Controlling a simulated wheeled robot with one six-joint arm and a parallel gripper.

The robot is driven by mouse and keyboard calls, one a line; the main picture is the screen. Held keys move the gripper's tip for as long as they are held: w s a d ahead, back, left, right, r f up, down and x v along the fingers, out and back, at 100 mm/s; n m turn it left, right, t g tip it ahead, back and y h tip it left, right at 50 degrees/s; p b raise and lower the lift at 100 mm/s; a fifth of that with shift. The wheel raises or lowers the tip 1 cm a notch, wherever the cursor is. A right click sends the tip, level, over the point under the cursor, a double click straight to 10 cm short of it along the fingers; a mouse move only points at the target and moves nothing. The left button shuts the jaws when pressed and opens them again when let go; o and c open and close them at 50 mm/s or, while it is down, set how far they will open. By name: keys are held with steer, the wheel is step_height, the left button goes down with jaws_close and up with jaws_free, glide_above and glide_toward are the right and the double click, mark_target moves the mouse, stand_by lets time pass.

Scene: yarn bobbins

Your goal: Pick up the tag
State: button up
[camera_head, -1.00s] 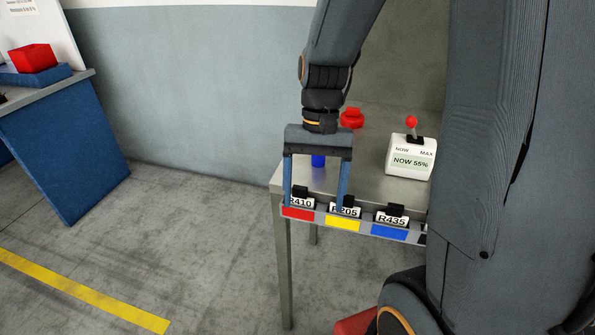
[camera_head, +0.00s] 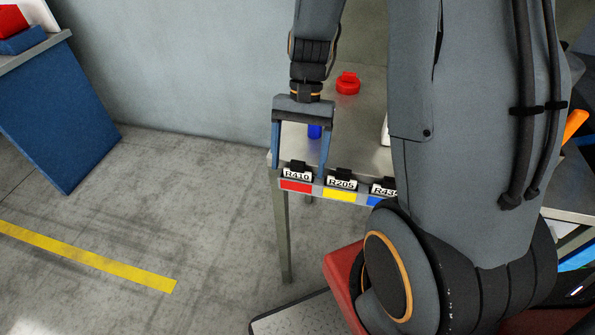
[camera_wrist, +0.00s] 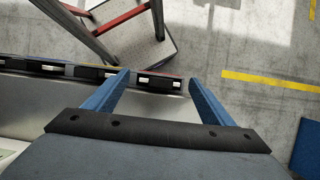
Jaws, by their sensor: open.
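White tags with black tops stand in a row along the table's front edge. The R410 tag (camera_head: 297,175) is above a red label, the R205 tag (camera_head: 341,184) above a yellow one, and the R435 tag (camera_head: 383,188) above a blue one, partly hidden by my arm. My gripper (camera_head: 301,172) is open and empty, its blue fingers pointing down on either side of the R410 tag. In the wrist view a tag (camera_wrist: 158,81) shows between the open fingers (camera_wrist: 158,80), with clear space on both sides. The numbers are not readable there.
The grey metal table (camera_head: 365,145) holds a red object (camera_head: 347,83) and a blue cylinder (camera_head: 314,131) behind my gripper. A blue bench (camera_head: 60,120) stands far left. The floor between is clear, with a yellow line (camera_head: 95,257).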

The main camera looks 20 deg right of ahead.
steer(key=shift+s+a+f, duration=0.2)
steer(key=shift+f, duration=0.4)
steer(key=c, duration=1.2)
steer(key=shift+o, duration=0.2)
steer(key=shift+r, duration=0.15)
steer(key=shift+r+b, duration=0.85)
steer(key=shift+r, duration=4)
